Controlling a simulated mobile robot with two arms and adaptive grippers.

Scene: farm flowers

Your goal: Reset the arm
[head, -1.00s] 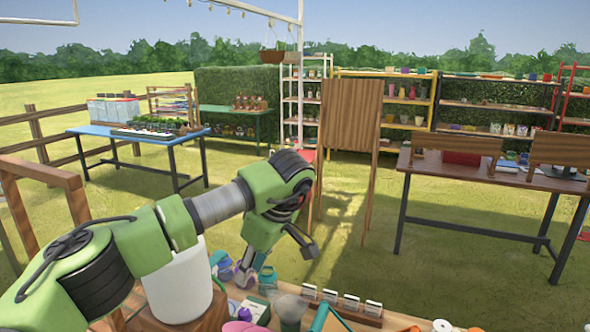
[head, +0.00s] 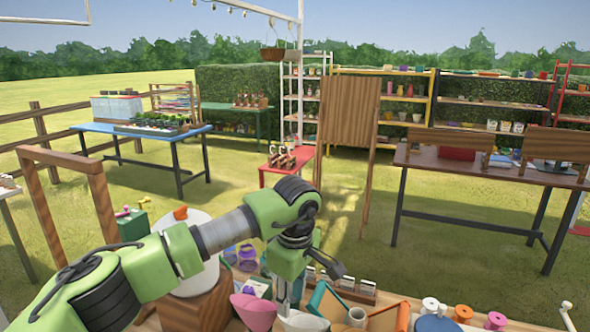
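My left arm, green with grey and black joints, comes in from the lower left in the head view. Its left gripper (head: 311,280) points down above the cluttered near table (head: 395,298). Its fingers are spread apart and I see nothing held between them. The wrist hides part of the tabletop behind it. My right gripper is not in view.
Beyond are a blue table (head: 140,134), a red table (head: 288,164) and a brown table (head: 478,172). Open grass lies between.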

